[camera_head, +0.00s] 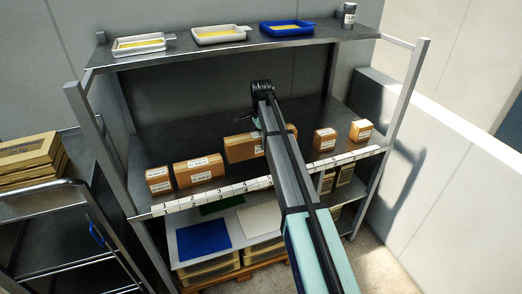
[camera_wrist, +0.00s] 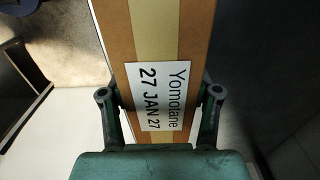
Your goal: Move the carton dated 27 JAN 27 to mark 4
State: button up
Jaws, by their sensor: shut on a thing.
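The carton dated 27 JAN 27 (camera_wrist: 150,35) fills the middle of the wrist view, brown with a tan tape strip and a white label reading Yomotane 27 JAN 27. My gripper (camera_wrist: 160,93) is shut on it, one finger at each side. In the head view a long brown carton (camera_head: 242,149), apparently this one, shows partly behind my arm, a little higher in the picture than the row of other cartons. I cannot tell whether it touches the shelf. My gripper is mostly hidden there. The numbered strip (camera_head: 218,194) runs along the shelf's front edge; my arm covers part of it.
Two cartons stand to the left, a small one (camera_head: 158,180) and a longer one (camera_head: 198,171). Two small cartons (camera_head: 325,140) (camera_head: 361,130) stand to the right. The upper shelf (camera_head: 205,52) holds trays and a can. A rack post (camera_head: 405,90) stands at the right.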

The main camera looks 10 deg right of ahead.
aim_at(261, 152)
jog(key=shift+f+p, duration=0.75)
jog(key=shift+f, duration=2.55)
jog(key=shift+f, duration=0.2)
jog(key=o, duration=1.6)
jog(key=shift+r, duration=0.1)
notch_tip(261, 152, up, 12)
jog(key=b, duration=0.3)
jog(key=shift+r, duration=0.1)
